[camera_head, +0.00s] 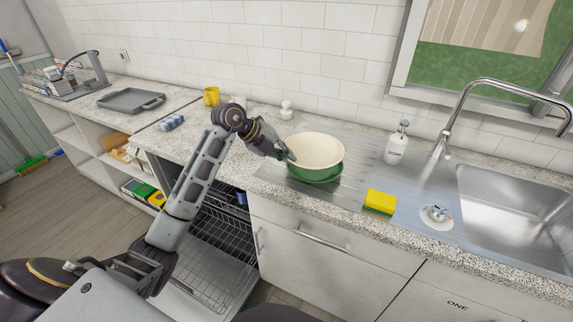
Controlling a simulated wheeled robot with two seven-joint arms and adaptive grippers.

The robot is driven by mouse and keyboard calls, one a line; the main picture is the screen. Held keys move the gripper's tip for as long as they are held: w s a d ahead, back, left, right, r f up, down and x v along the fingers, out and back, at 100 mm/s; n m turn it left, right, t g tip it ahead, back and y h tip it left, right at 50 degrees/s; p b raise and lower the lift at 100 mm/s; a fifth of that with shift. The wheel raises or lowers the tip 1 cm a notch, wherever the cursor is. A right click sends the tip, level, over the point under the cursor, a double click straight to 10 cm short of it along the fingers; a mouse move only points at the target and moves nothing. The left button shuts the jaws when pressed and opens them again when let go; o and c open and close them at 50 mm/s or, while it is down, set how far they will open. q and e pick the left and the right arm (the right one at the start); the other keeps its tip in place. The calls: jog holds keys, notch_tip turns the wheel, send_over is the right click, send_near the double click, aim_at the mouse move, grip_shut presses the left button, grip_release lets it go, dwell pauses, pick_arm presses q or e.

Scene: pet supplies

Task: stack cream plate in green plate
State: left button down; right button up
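The cream plate (316,147), deep like a bowl, is at the left end of the ribbed steel drainboard. The green plate (318,176) shows directly below it, its inside hidden by the cream plate. The cream plate overlaps the green one in the picture; I cannot tell whether it rests in it or is held just above. My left gripper (286,154) is at the left rim of the cream plate, fingertips at the rim. The fingers are too small to tell whether they are shut on it. My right gripper is out of view.
A yellow-green sponge (380,202), a soap dispenser (397,143) and a sink (515,205) are to the right. An open dishwasher rack (215,262) is below my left arm. A yellow mug (211,96) and a grey tray (131,100) stand on the left counter.

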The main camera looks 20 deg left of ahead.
pick_arm(q)
jog(key=shift+f, duration=0.1)
notch_tip(320, 180, down, 2)
jog(key=shift+f, duration=0.7)
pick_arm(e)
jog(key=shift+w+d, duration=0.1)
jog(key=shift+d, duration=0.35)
pick_arm(q)
jog(key=shift+f, duration=0.15)
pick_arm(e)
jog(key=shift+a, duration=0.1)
